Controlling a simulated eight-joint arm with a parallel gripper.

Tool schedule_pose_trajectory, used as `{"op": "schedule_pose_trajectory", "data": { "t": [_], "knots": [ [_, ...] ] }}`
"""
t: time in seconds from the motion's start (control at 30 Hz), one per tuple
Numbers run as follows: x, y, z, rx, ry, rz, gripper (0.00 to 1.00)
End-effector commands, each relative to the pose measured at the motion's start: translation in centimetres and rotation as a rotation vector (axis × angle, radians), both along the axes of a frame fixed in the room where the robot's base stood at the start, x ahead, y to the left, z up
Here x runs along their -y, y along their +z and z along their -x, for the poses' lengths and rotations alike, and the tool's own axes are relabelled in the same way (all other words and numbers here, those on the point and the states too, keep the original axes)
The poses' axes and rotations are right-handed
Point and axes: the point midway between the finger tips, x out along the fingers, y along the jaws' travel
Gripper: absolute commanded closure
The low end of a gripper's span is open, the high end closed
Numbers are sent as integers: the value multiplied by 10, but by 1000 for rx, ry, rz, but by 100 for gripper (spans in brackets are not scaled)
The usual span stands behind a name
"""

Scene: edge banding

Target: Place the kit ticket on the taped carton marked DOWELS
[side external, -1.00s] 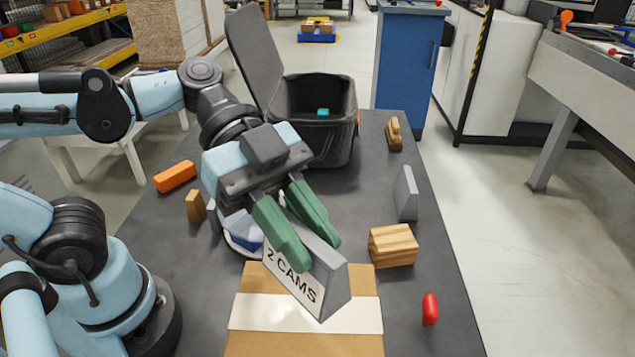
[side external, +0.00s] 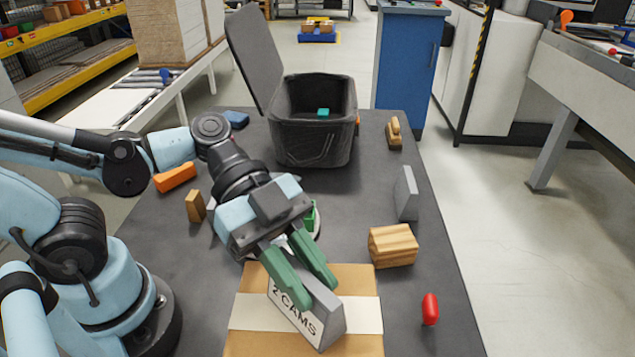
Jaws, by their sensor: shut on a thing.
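My gripper (side external: 315,294) has green fingers pointing down toward the viewer. It is shut on a grey wedge-shaped ticket (side external: 297,317) with a white face reading "2 CAMS". The ticket is tilted in the picture and overlaps the taped carton (side external: 253,345), a brown box with a white tape band across its top. I cannot tell whether the ticket touches the carton. No DOWELS marking is readable on the visible part of the carton. The gripper and ticket hide part of its top.
A second grey wedge (side external: 406,194) stands at the right, near a wooden block (side external: 392,246) and a red object (side external: 430,309). An open black bin (side external: 312,148) stands at the back. Orange (side external: 175,177) and wooden (side external: 195,206) blocks lie left. A partly hidden dish sits behind my gripper.

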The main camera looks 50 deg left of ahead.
Motion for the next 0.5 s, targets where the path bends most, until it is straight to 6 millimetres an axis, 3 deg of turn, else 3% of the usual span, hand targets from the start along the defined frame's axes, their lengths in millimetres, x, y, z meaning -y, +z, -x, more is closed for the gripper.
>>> {"op": "schedule_pose_trajectory", "data": {
  "t": [0.17, 0.2, 0.37, 0.5],
  "knots": [
    [0, -1, 0, 0, 0, 0, 100],
    [0, -1, 0, 0, 0, 0, 71],
    [0, -1, 0, 0, 0, 0, 48],
    [0, -1, 0, 0, 0, 0, 48]
  ]
}}
